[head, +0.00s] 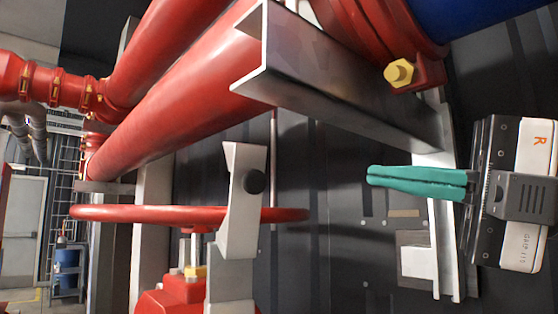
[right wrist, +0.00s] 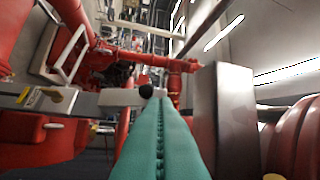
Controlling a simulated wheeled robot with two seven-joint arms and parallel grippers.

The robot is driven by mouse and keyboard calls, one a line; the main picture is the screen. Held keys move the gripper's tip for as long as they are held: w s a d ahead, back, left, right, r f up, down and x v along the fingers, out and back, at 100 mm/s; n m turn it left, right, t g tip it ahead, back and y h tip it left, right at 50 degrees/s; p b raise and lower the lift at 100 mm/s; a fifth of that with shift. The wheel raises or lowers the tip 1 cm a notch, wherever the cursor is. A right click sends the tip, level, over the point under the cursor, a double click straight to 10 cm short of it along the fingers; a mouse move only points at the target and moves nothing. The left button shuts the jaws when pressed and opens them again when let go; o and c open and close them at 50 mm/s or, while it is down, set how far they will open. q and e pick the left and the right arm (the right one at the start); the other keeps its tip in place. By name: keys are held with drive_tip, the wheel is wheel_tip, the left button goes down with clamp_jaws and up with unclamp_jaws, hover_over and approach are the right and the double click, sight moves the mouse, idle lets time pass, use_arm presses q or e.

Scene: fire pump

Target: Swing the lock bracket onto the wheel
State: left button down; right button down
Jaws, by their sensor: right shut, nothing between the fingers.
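The red wheel (head: 110,212) is seen nearly edge-on in the head view. The pale grey lock bracket (head: 238,215) stands upright in front of its rim, with a notched top and a black knob (head: 254,182) on its face. I cannot tell whether the bracket is around the rim or only in front of it. My right gripper (head: 370,175) has teal fingers, shut and empty, pointing left at about knob height, with a clear gap in the picture. In the right wrist view the fingers point towards the knob (right wrist: 146,91) and the grey bracket (right wrist: 88,99). My left gripper is not in view.
A steel channel beam (head: 340,100) runs above my right fingers; it shows close on the right in the wrist view (right wrist: 225,120). Large red pipes (head: 185,110) fill the upper left. A yellow bolt (head: 399,73) sits on a red flange. A pale vertical rail (head: 445,245) stands near the gripper.

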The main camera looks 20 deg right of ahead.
sight(259, 150)
drive_tip(key=shift+w+d+p+x, duration=0.35)
drive_tip(key=shift+p+x, duration=0.45)
drive_tip(key=shift+x, duration=1.3)
drive_tip(key=shift+w+d+p+x, duration=0.3)
drive_tip(key=shift+p+x, duration=0.5)
drive_tip(key=shift+x, duration=1.3)
drive_tip(key=shift+w+d+p+x, duration=0.35)
drive_tip(key=shift+p+x, duration=0.45)
drive_tip(key=shift+x, duration=1.3)
drive_tip(key=shift+r, duration=0.15)
drive_tip(key=shift+w+r+p, duration=0.65)
drive_tip(key=shift+r+p, duration=0.2)
drive_tip(key=shift+p, duration=0.25)
drive_tip(key=shift+f, duration=0.1)
